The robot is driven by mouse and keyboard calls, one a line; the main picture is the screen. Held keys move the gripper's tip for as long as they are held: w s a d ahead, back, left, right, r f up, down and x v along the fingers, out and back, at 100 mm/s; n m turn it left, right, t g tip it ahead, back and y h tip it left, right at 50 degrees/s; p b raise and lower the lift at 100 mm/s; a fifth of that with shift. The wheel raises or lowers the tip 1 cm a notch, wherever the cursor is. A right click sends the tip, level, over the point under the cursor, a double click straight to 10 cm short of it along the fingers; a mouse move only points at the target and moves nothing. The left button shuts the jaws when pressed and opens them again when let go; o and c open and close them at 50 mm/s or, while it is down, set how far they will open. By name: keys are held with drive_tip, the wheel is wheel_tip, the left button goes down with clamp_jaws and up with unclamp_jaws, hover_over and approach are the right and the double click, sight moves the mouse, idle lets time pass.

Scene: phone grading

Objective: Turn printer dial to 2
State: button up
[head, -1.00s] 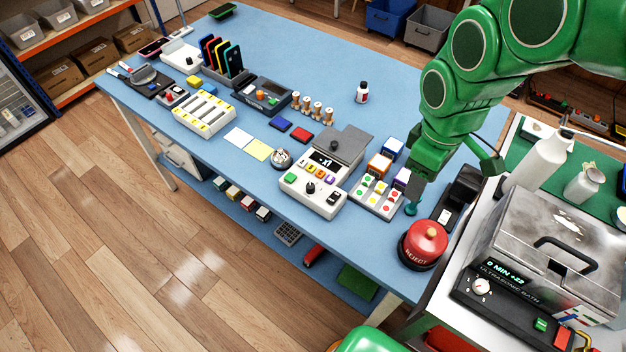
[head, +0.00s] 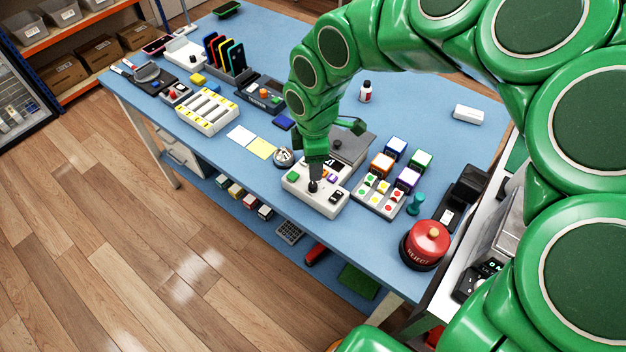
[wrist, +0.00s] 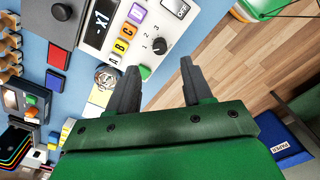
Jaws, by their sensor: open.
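The printer is a white box (head: 298,194) with a small display, lettered buttons and a green button, on the near edge of the blue table. Its black dial (wrist: 161,46) shows in the wrist view with printed numbers beside it, 2 and 3 legible. The display (wrist: 100,24) reads x1. I cannot make out which number the dial points at. My gripper (head: 314,180) is over the printer at the dial, pointing down. In the wrist view my gripper (wrist: 160,66) is open, with the dial just beyond and between its fingertips. Contact is not visible.
A tray of coloured buttons (head: 362,205) and several colour-topped cubes stand right of the printer. A teal peg (head: 416,203) and a red reject button (head: 426,243) stand further right. A round metal dish (head: 284,157) is close on the left.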

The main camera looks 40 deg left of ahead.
sight(313, 185)
drive_tip(key=shift+a+f, duration=0.1)
drive_tip(key=shift+f, duration=3.9)
clamp_jaws()
drive_tip(key=m, duration=0.4)
drive_tip(key=shift+m, duration=2.3)
